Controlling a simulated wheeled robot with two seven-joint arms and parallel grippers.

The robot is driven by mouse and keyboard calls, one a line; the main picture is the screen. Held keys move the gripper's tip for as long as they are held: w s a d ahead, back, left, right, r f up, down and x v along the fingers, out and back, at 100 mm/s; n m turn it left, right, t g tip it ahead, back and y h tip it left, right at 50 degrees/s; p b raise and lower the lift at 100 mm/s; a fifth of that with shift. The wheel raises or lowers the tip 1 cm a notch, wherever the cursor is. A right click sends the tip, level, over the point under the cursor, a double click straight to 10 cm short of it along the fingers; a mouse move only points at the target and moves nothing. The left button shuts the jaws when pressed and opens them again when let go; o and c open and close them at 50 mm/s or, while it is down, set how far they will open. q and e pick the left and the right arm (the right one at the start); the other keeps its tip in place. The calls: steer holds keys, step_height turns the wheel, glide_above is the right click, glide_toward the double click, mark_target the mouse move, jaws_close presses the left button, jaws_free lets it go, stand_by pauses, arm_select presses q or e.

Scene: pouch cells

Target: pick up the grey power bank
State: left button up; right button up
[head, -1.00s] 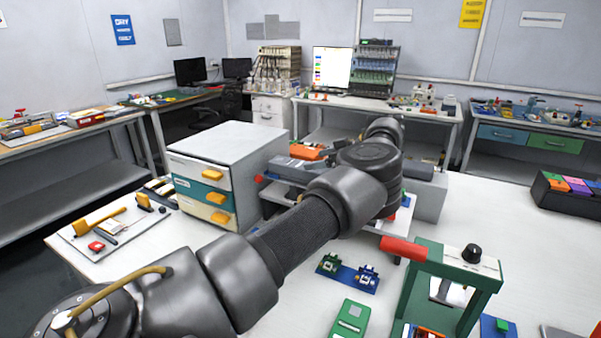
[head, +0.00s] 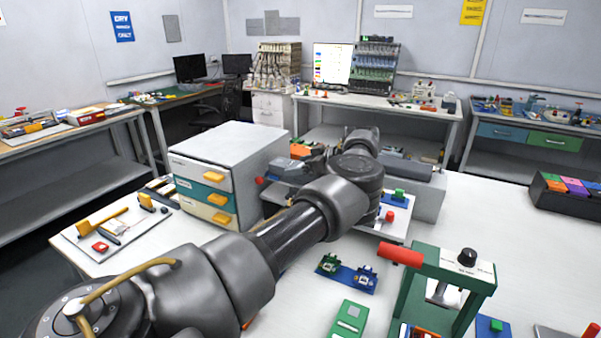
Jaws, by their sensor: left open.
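My left arm crosses the middle of the head view from the lower left and bends over a grey tiered rack (head: 286,186). My left gripper (head: 317,157), open, shows only as a small dark part behind the elbow, beside an orange piece (head: 300,150). Most of it is hidden by my own arm. Grey block-shaped items lie on the rack, one group (head: 408,164) right of the elbow and one left of it. I cannot tell which is the grey power bank. No item is seen held. My right gripper is not in view.
A drawer cabinet (head: 232,150) stands left of the rack. A green press (head: 440,290) with a red handle, a green device (head: 349,322) and a blue fixture board (head: 346,275) stand in front. A black bin (head: 567,202) is at right.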

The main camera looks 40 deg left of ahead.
mark_target(300, 165)
arm_select(q)
steer(key=c, duration=1.3)
steer(key=shift+r, duration=0.1)
steer(key=shift+r+p, duration=0.4)
steer(key=shift+r, duration=0.1)
step_height(300, 165, up, 3)
steer(key=shift+w+f+p, duration=0.1)
steer(key=shift+f+p, duration=0.1)
steer(key=shift+p, duration=0.6)
steer(key=s+d+r+p, duration=0.3)
steer(key=p, duration=0.4)
steer(key=s+d+r+p, duration=0.3)
steer(key=s+p, duration=0.1)
steer(key=p, duration=0.4)
steer(key=s+d+r+p, duration=0.3)
steer(key=s+p, duration=0.1)
steer(key=p, duration=0.3)
steer(key=shift+r+p, duration=0.2)
steer(key=shift+p, duration=0.15)
